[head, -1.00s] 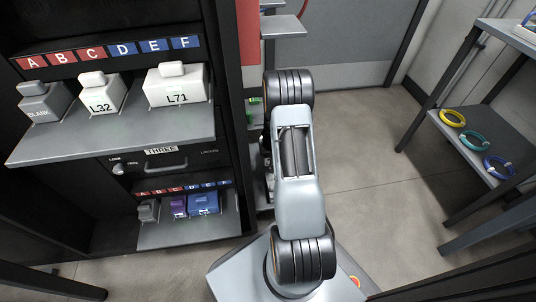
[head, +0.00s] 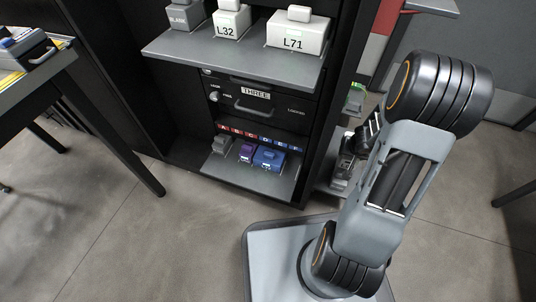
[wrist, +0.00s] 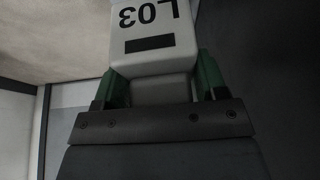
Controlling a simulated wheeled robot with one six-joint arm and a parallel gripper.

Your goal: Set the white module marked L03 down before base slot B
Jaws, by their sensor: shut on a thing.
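The white module marked L03 (wrist: 152,40) shows in the wrist view, its label upside down above a black bar. My gripper (wrist: 153,78) is shut on it, with a green finger on each side. In the head view I cannot make out the module, and my arm hides most of the gripper area. The base shelf (head: 240,180) is low in the black cabinet, under a row of red and blue letter labels. Base slot B (head: 235,148) looks like the narrow gap between a grey module (head: 221,144) and a purple module (head: 246,152).
A blue module (head: 269,159) sits right of the purple one. The upper shelf (head: 225,53) juts out above, holding a grey module, L32 (head: 230,24) and L71 (head: 295,36). A dark table (head: 40,75) stands left. Floor before the cabinet is clear.

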